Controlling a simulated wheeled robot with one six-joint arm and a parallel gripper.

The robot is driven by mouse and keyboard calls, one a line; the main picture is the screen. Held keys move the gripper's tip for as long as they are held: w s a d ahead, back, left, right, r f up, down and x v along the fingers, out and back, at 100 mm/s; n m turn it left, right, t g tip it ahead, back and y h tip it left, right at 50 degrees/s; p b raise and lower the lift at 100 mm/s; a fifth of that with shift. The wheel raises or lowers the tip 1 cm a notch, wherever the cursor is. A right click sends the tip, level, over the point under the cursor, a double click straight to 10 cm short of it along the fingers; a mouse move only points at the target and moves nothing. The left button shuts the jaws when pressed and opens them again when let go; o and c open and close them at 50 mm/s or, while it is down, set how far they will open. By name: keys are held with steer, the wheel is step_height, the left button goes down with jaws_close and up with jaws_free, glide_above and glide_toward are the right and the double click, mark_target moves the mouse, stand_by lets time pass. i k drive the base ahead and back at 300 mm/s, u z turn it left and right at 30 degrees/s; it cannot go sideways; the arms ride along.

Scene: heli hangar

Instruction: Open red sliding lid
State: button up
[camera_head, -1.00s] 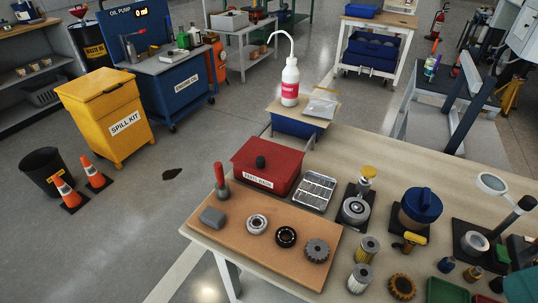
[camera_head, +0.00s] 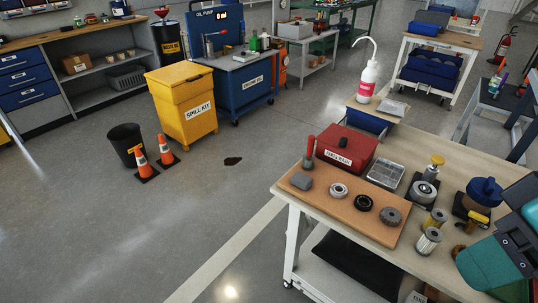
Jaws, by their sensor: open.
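The red box (camera_head: 343,151) with the sliding lid stands on the back left part of the workbench. Its lid (camera_head: 346,138) is red, with a dark round knob (camera_head: 343,142) on top, and appears to cover the box. A white label is on the front; its small text is hard to read. My teal and black arm shows at the right edge, over the bench's right side and well apart from the box. The jaws of my gripper are not in view.
A white bottle (camera_head: 369,80) stands behind. Floor left of the bench (camera_head: 276,196) is mostly clear.

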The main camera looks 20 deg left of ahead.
mark_target(358, 143)
steer(key=u, duration=0.6)
steer(key=k, duration=0.85)
steer(key=u, duration=0.75)
steer(key=i, duration=1.55)
steer(key=z, duration=1.4)
steer(key=i, duration=0.6)
steer(key=z, duration=0.55)
